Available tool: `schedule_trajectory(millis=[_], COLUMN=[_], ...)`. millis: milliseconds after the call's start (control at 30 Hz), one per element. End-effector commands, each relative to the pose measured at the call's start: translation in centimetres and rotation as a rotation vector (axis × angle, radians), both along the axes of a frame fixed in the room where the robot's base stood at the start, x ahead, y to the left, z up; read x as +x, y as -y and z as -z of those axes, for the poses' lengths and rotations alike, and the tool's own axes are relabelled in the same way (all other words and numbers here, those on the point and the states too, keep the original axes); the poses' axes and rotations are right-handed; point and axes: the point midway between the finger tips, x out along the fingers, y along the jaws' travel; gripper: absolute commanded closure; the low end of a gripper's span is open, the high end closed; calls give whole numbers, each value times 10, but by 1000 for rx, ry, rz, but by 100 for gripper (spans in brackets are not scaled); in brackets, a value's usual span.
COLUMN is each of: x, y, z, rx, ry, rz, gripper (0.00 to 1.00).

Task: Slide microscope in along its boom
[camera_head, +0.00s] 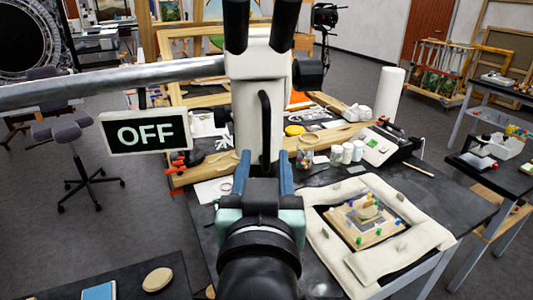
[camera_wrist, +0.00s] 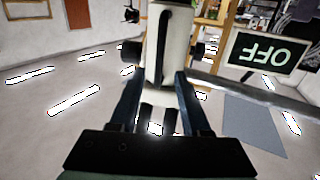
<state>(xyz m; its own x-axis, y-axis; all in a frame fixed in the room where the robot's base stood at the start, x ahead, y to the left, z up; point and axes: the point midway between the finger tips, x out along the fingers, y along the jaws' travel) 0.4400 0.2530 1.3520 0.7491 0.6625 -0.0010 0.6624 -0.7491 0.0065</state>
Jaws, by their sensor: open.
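The microscope (camera_head: 243,120) is a white body with black eyepieces at the top, a black knob on its right and a black upright handle (camera_head: 265,125) on its near face. It hangs on the grey boom (camera_head: 120,83), which runs off to the left. My gripper (camera_head: 265,158) is open just in front of the handle, with one blue finger on each side of its lower part. The wrist view shows the microscope (camera_wrist: 152,65) upside down, with the handle (camera_wrist: 164,50) between the fingertips (camera_wrist: 158,75). I cannot tell whether the fingers touch anything.
An "OFF" sign (camera_head: 146,133) hangs below the boom at left. A stool (camera_head: 75,130) stands at left.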

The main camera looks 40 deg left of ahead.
Motion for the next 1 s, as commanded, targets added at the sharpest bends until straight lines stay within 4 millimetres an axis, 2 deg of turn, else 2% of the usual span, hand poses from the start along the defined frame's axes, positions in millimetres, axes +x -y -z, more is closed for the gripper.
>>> schedule_trajectory(millis=[167, 200, 400, 600, 1000], x=[3, 11, 39, 56, 61], y=[-3, -11, -35, -48, -53], z=[3, -3, -3, -2, -1], rx=[6, 3, 3, 4, 4], ry=[3, -5, -5, -3, -3], rz=[7, 5, 5, 7, 7], gripper=[53, 53, 53, 53, 53])
